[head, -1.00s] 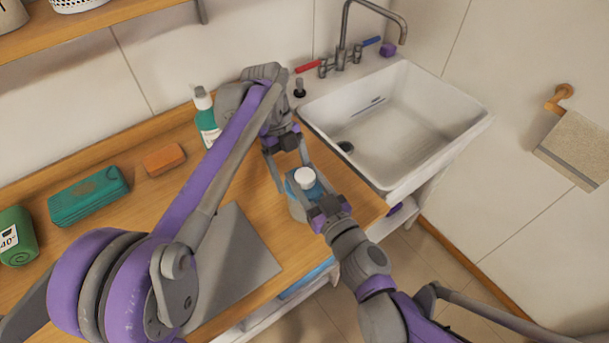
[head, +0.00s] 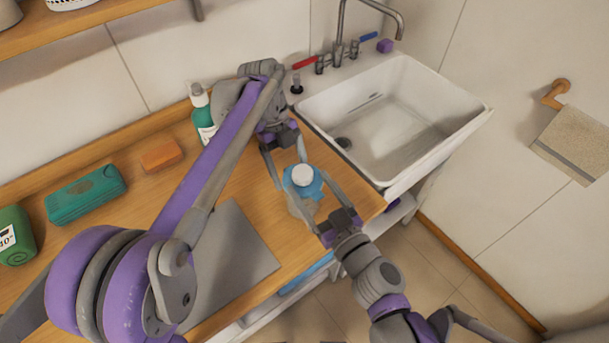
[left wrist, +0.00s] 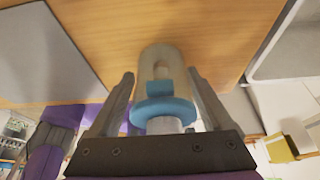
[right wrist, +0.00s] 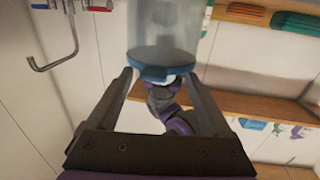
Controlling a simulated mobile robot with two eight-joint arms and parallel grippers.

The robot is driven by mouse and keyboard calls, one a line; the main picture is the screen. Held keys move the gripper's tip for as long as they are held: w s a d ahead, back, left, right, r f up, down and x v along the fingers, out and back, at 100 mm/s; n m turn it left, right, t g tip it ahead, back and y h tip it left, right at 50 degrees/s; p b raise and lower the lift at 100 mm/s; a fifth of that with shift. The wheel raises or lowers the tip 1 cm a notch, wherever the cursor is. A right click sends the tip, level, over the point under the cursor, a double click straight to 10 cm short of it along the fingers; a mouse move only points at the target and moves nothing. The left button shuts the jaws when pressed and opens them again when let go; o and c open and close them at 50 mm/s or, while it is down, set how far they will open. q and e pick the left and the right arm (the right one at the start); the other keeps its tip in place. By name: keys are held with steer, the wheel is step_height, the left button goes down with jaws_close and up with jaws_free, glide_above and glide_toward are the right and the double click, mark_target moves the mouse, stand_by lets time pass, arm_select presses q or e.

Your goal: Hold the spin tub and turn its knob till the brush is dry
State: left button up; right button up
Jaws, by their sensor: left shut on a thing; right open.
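The spin tub (head: 302,204) has a clear body, a blue lid (head: 311,187) and a white knob (head: 302,174) on top. It stands upright at the counter's right end; I cannot tell if its base touches the wood. My right gripper (head: 314,192) is open at the near right side of the tub, fingers spread. In the right wrist view the lid (right wrist: 165,60) lies between and beyond those fingers. The brush is not discernible.
The white sink (head: 385,120) is just right of the tub. A green-and-white bottle (head: 203,117) stands behind my left arm. A grey sheet (head: 230,262) lies in front.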

mark_target(308, 182)
steer(key=shift+v, duration=1.6)
